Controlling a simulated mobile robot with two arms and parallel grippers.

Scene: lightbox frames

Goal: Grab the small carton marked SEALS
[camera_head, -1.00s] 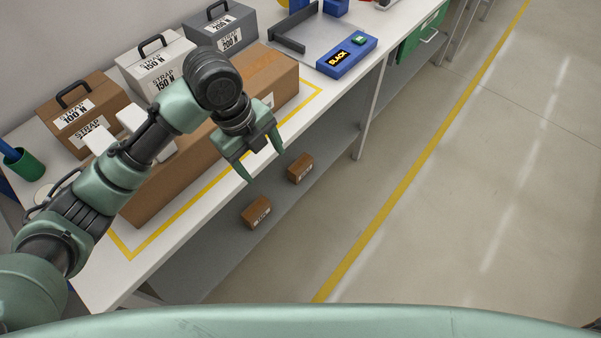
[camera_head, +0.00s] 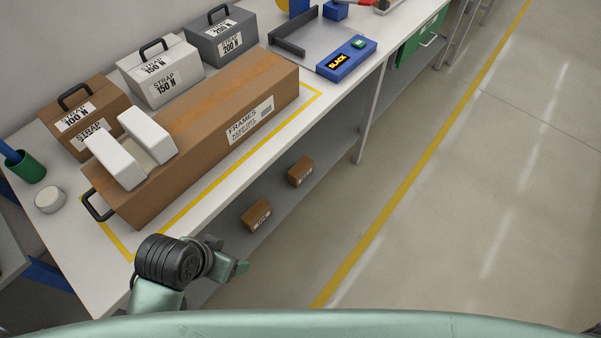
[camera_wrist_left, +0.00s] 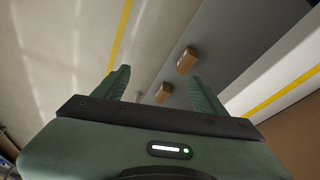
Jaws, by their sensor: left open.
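Two small brown cartons sit on the grey lower shelf under the workbench. The nearer carton (camera_head: 256,215) and the farther carton (camera_head: 300,171) each have a white label, too small to read, so I cannot tell which is marked SEALS. My left gripper (camera_head: 236,268) is low in front of the bench, near its front edge, partly hidden behind its own wrist. In the left wrist view the open, empty left gripper (camera_wrist_left: 160,84) points toward the shelf. One carton (camera_wrist_left: 163,94) shows between the fingers and another carton (camera_wrist_left: 186,61) lies beyond, both apart from them. My right gripper is not in view.
The white bench top (camera_head: 75,235) is above the lower shelf (camera_head: 225,244). A long FRAMES carton (camera_head: 205,150) lies on it, with STRAP cases (camera_head: 165,75) behind. A bench leg (camera_head: 367,125) stands right of the cartons. The floor (camera_head: 470,220) at right is clear.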

